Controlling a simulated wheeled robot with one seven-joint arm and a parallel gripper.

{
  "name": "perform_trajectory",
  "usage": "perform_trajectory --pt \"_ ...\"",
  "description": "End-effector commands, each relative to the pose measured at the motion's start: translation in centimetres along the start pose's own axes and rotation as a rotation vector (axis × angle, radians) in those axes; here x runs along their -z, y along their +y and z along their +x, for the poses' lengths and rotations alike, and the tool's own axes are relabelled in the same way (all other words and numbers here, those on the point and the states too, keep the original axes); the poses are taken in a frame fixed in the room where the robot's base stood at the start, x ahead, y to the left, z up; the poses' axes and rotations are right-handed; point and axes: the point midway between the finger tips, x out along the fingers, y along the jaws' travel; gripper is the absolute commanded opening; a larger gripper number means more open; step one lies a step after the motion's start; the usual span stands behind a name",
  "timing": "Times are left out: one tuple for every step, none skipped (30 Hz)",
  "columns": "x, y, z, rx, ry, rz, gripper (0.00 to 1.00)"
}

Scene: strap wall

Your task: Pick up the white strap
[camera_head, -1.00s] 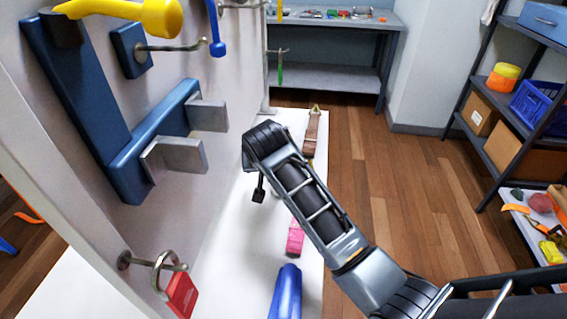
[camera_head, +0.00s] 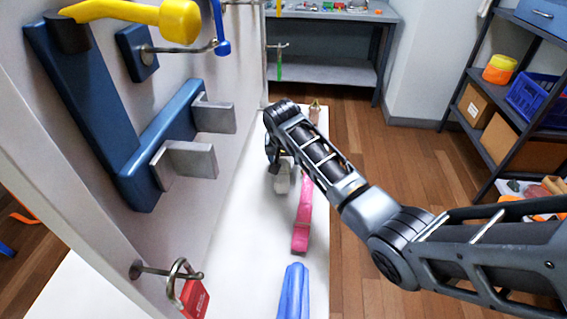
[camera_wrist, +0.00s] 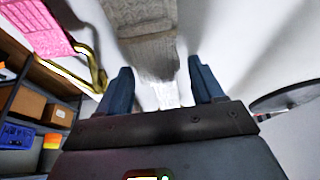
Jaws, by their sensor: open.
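The white strap (camera_head: 282,184) shows as a short whitish woven piece on the white board, just below my gripper (camera_head: 277,157) and left of the pink strap (camera_head: 303,222). My arm hides part of it. In the wrist view the white strap (camera_wrist: 150,38) runs down from the top edge, with its near end at the gap between the fingertips of my gripper (camera_wrist: 162,84). The two blue fingers stand apart, one on each side of that end. A pale shiny piece shows between the fingers. I cannot tell whether either finger touches the strap.
The pink strap with a brass hook (camera_wrist: 88,68) lies close by. A blue strap (camera_head: 293,293) and a brown strap (camera_head: 315,112) lie on the same board. The upright panel (camera_head: 232,150) with blue brackets (camera_head: 137,185) and hooks stands close on the left. Wooden floor (camera_head: 400,160) is open to the right.

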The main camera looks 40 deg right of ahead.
Motion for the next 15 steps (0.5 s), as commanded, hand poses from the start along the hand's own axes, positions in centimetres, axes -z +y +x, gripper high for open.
perform_trajectory --pt "0.0 0.04 0.34 -0.001 -0.001 0.0 0.67" --pt "0.0 0.03 0.46 0.0 0.0 0.0 0.67" --pt "0.0 0.01 0.55 0.0 0.001 0.0 0.67" --pt "0.0 0.0 0.58 0.001 0.001 0.0 0.67" --pt "0.0 -0.01 0.59 0.001 0.001 0.0 0.67" --pt "0.0 -0.02 0.58 0.001 0.001 0.0 0.67" --pt "-0.01 -0.02 0.58 0.001 0.001 0.0 0.67" --pt "-0.01 -0.02 0.57 0.001 0.001 0.0 0.67" --pt "-0.01 -0.02 0.57 0.001 0.001 0.0 0.67" --pt "-0.01 -0.02 0.57 0.001 0.001 0.0 0.64" --pt "-0.02 -0.02 0.56 0.001 0.001 0.0 0.61" --pt "-0.02 -0.02 0.56 0.001 0.001 0.0 0.57" --pt "-0.02 -0.03 0.56 0.001 0.001 0.0 0.55" --pt "-0.02 -0.03 0.56 0.001 0.001 0.0 0.52" --pt "-0.02 -0.03 0.55 0.001 0.001 0.0 0.48"
